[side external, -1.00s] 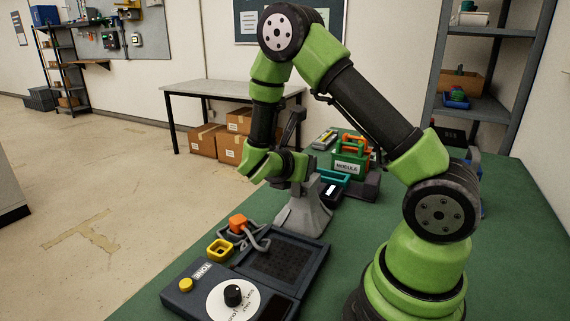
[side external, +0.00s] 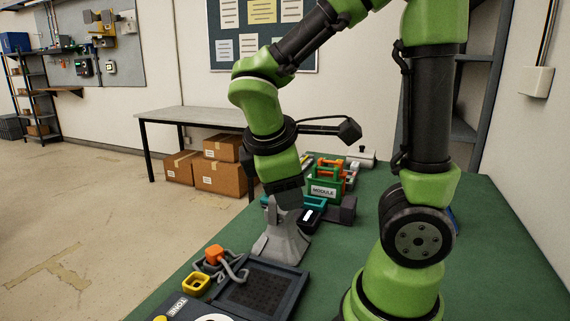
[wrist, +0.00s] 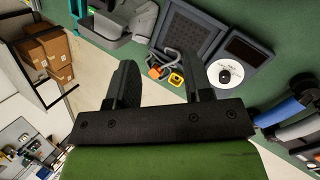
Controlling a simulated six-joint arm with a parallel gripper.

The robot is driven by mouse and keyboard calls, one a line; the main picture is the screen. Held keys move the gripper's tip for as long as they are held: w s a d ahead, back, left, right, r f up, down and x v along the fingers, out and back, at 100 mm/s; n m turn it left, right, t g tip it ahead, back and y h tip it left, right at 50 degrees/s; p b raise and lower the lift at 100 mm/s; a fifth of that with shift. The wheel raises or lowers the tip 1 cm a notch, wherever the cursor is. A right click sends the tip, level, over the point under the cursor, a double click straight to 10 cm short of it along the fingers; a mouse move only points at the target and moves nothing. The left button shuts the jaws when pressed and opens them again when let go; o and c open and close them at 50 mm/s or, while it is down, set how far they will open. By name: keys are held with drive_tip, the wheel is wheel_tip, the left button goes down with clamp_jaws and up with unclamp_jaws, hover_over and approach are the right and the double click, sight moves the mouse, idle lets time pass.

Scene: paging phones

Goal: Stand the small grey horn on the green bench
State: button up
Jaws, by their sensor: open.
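The small grey horn (side external: 283,240) stands on the green bench (side external: 160,290) with its wide flared end down and its narrow part up. My gripper (side external: 286,194) points down at the top of the horn in the side view. It overlaps the horn there, so I cannot tell whether they touch. In the wrist view my gripper (wrist: 160,70) has its two dark fingers spread apart, with nothing held between them. A grey shape (wrist: 143,20) at the top of that view seems to be the horn, partly cut off by the frame.
A green module (side external: 323,190) and a teal-edged tray stand behind. The bench's left edge is close to the horn.

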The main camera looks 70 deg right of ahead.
drive_tip(key=s+a+r+m+t+y, duration=0.3)
drive_tip(key=a+r+m+t+y, duration=0.3)
drive_tip(key=m, duration=0.4)
drive_tip(key=shift+s+a+r+t+y, duration=0.15)
drive_tip(key=shift+a+r+t+y, duration=0.15)
drive_tip(key=shift+a+t+y, duration=0.45)
drive_tip(key=shift+a, duration=0.1)
